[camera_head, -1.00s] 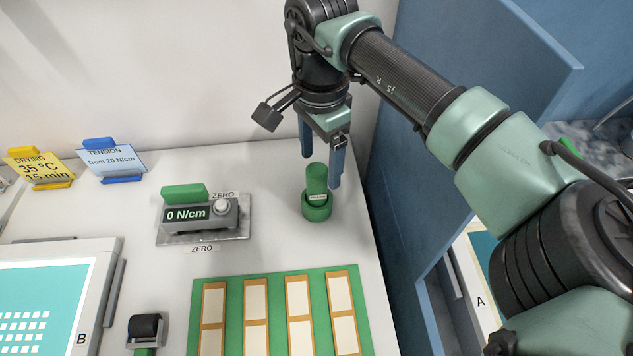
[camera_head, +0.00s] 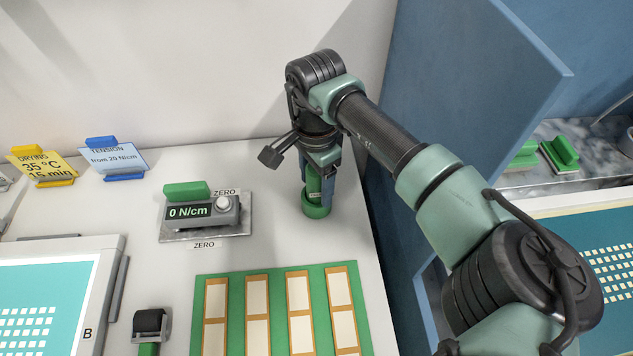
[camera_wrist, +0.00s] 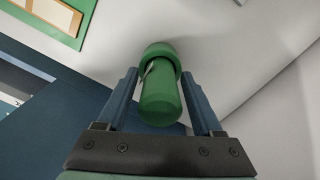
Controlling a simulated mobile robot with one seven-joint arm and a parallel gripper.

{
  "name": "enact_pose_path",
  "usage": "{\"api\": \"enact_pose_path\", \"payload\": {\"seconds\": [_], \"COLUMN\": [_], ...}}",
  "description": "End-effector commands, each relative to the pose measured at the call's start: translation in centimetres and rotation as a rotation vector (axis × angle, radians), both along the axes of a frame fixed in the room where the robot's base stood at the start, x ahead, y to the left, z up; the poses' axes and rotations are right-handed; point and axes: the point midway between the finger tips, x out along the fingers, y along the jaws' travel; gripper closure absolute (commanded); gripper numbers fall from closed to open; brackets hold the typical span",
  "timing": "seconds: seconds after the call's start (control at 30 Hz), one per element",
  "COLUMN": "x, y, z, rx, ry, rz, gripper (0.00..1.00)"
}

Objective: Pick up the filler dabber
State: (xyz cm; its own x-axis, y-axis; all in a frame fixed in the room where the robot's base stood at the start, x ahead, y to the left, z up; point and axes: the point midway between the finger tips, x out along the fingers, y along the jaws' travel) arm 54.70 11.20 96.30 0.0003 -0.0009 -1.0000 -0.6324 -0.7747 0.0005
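The filler dabber (camera_head: 314,186) is a green cylinder with a small pale label, standing upright in a round green holder (camera_head: 316,210) on the white table. In the wrist view the dabber (camera_wrist: 160,103) shows between my two blue fingers, its holder (camera_wrist: 160,51) beyond it. My gripper (camera_head: 316,196) has come down over the dabber with a finger on either side. In the wrist view my gripper (camera_wrist: 161,95) is open, with visible gaps between the fingers and the dabber. The head view partly hides the dabber behind a finger and the gripper body.
A grey tension meter (camera_head: 201,212) reading 0 N/cm stands to the left. A green board (camera_head: 272,312) with framed pale strips lies in front. A tall blue panel (camera_head: 440,110) stands close on the right.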

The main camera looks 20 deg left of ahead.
Motion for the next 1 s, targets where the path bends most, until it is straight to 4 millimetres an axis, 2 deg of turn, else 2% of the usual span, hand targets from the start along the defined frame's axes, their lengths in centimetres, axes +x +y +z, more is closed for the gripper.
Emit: {"api": "enact_pose_path", "payload": {"seconds": [0.03,0.3,0.37,0.63,0.73,1.0], "x": [0.0,0.0,0.0,0.0,0.1,0.1], "y": [0.0,0.0,0.0,0.0,0.0,-0.1], "z": [0.0,0.0,0.0,0.2,0.9,6.0], "rx": [0.000,0.000,0.000,0.000,0.000,-0.001], "ry": [0.000,0.000,0.000,-0.001,-0.003,-0.004], "rz": [0.000,0.000,0.000,0.000,0.000,0.000], "gripper": [0.43,0.92,1.00,1.00,1.00,1.00]}}
